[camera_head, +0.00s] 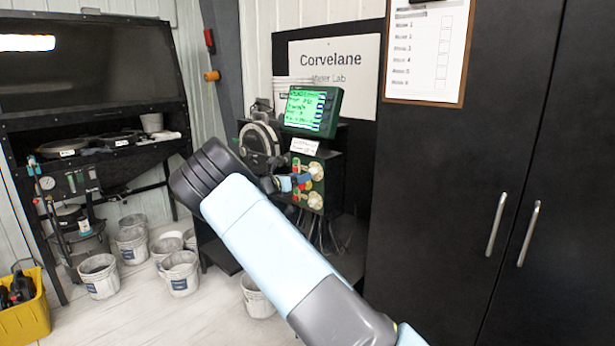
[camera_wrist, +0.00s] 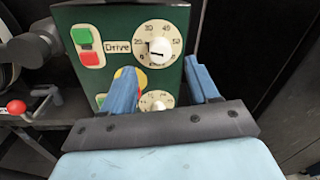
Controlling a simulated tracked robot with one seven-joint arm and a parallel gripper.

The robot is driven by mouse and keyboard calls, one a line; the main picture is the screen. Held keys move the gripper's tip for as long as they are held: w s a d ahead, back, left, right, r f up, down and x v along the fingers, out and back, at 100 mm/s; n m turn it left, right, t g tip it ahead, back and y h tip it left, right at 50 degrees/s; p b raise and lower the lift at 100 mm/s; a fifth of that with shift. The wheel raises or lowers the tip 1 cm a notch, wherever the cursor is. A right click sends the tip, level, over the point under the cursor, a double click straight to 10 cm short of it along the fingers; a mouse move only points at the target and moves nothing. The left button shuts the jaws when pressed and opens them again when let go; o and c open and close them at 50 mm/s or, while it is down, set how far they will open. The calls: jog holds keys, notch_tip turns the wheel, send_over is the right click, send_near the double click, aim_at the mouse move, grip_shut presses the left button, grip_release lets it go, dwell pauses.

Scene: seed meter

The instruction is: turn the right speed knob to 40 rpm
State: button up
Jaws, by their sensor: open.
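The green control panel (camera_wrist: 75,15) has two round cream dials with white knobs, one above the other. The upper knob (camera_wrist: 158,48) is beside the word "Drive"; its dial carries numbers including 20, 40 and 60, but its exact setting is unclear. The lower knob (camera_wrist: 157,104) shows between my fingers, with its dial partly cut off by my gripper. In the head view the upper knob (camera_head: 317,172) and lower knob (camera_head: 315,201) sit right of my gripper (camera_head: 298,182). My gripper (camera_wrist: 162,72) is open and empty, its blue fingers apart, in front of the panel.
Green and red buttons (camera_wrist: 88,46) are left of the upper dial. A monitor (camera_head: 312,110) with a lit green screen stands above the panel. A red-knobbed lever (camera_wrist: 18,107) is at the left. A black cabinet (camera_head: 450,190) stands to the right; several buckets (camera_head: 180,272) are on the floor.

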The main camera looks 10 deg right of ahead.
aim_at(313, 172)
jog(key=shift+x, duration=2.35)
jog(key=shift+c, duration=0.2)
jog(key=c, duration=0.9)
jog(key=shift+a, duration=0.25)
jog(key=shift+c, duration=0.6)
jog(key=shift+d, duration=0.2)
